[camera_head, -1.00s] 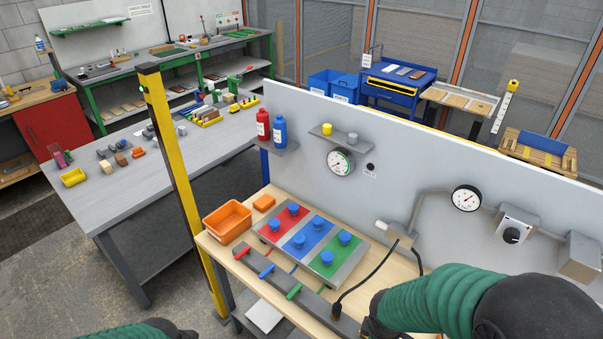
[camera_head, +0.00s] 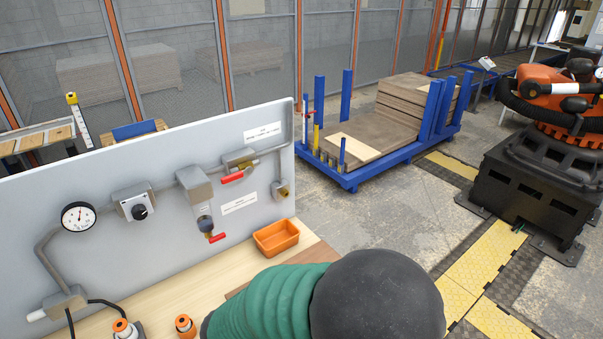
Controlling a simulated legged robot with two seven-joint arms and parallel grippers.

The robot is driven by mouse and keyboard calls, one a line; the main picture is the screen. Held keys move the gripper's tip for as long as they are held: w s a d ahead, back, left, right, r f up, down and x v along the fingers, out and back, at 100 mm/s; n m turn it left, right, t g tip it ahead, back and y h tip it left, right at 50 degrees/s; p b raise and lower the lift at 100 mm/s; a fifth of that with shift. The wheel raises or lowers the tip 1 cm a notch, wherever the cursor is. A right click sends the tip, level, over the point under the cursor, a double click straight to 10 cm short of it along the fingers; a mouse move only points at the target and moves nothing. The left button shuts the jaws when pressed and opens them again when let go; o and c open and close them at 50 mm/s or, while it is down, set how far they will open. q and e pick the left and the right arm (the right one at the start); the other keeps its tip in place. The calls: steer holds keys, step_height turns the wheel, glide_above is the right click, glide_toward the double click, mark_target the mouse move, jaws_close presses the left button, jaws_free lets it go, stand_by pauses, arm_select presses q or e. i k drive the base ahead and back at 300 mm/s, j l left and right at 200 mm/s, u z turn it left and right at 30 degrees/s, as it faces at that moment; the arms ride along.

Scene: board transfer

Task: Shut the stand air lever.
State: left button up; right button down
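Two red levers show on the pipework of the grey panel (camera_head: 60,200). The upper red lever (camera_head: 232,178) sits on a valve near the panel's right end and lies nearly level, slightly tilted. The lower red lever (camera_head: 217,238) is on a brass-coloured valve below a grey box. I cannot tell from the small labels which one is the stand air lever. My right arm, with a green sleeve and a dark rounded joint, covers the bottom centre. Its gripper is not visible, and the arm appears apart from both levers. My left gripper is out of view.
A gauge (camera_head: 78,216) and a black knob (camera_head: 139,212) are left of the levers. An orange bin (camera_head: 276,238) stands on the wooden bench (camera_head: 180,285) near the lower lever. Orange-topped fittings (camera_head: 185,324) stand at the front. A blue board rack (camera_head: 352,180) and orange robot (camera_head: 560,110) are beyond.

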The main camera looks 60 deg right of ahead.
mark_target(232, 177)
steer(key=z, duration=1.4)
